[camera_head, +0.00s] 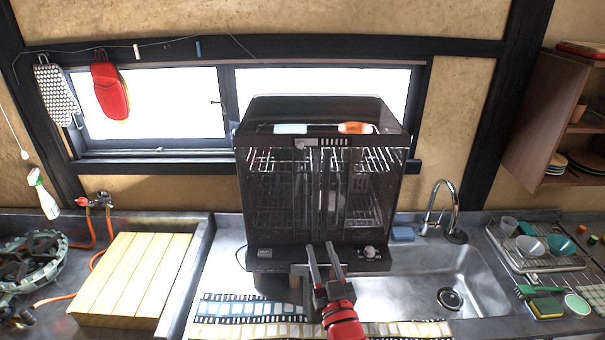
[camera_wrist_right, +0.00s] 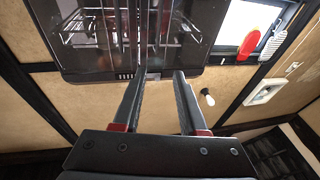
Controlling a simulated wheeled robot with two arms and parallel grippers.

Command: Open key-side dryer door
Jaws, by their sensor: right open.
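The dish dryer (camera_head: 317,119) is a dark cabinet with clear doors and wire racks inside, standing at the middle of the counter. Its two front doors meet near the middle and look shut; one is the left door (camera_head: 278,195), the other the right door (camera_head: 362,195). A round knob (camera_head: 370,251) sits low on the right of its base. No key can be made out clearly. My right gripper (camera_head: 324,246) is open and empty, in front of the dryer's lower middle. In the right wrist view its fingers (camera_wrist_right: 160,74) point at the dryer (camera_wrist_right: 95,62), which appears upside down. My left gripper is not in view.
A sink (camera_head: 482,285) with a tap (camera_head: 440,205) lies to the right, beside a dish rack (camera_head: 540,262). A wooden board (camera_head: 130,270) and a stove (camera_head: 30,260) are at the left. A film-strip patterned mat (camera_head: 250,308) lies in front of the dryer.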

